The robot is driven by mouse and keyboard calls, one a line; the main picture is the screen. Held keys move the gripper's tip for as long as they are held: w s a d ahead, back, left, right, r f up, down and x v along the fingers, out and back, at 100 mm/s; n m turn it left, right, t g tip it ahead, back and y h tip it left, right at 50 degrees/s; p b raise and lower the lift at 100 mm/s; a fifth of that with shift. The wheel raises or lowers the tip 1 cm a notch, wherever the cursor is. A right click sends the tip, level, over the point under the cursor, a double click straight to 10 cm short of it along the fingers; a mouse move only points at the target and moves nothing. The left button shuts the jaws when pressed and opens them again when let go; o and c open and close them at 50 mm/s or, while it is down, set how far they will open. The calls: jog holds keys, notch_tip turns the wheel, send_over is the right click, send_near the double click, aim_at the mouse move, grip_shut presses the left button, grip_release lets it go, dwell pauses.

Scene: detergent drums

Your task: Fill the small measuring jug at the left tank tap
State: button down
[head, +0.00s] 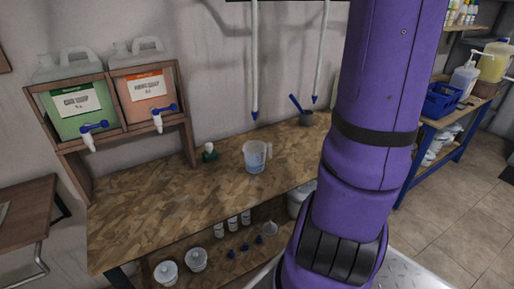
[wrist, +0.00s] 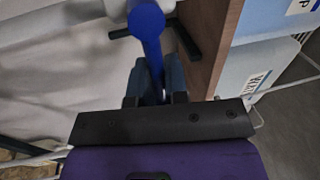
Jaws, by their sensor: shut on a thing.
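The left tank (head: 70,125) holds green liquid in a wooden rack. Its tap (head: 93,128) has a blue lever and a white spout over the rack's lower edge. A clear measuring jug (head: 255,158) with a handle stands upright on the wooden bench (head: 140,207), right of the rack. My gripper (wrist: 156,98) shows only in the wrist view; it is out of the head view. It is shut on a blue thing (wrist: 152,50) with a rounded top and a narrow stem. I cannot tell what that thing is.
An orange tank (head: 145,88) with its own tap stands beside the green one. Bottles and lidded tubs (head: 166,273) fill the shelf below. The bench front is clear.

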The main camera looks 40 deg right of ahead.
jog(key=c, duration=1.2)
grip_release()
jog(key=shift+s+a+r, duration=0.15)
jog(key=shift+r, duration=0.1)
jog(key=shift+o, duration=0.7)
jog(key=shift+f, duration=0.1)
jog(key=o, duration=0.4)
jog(key=v, duration=0.4)
jog(key=shift+s, duration=0.15)
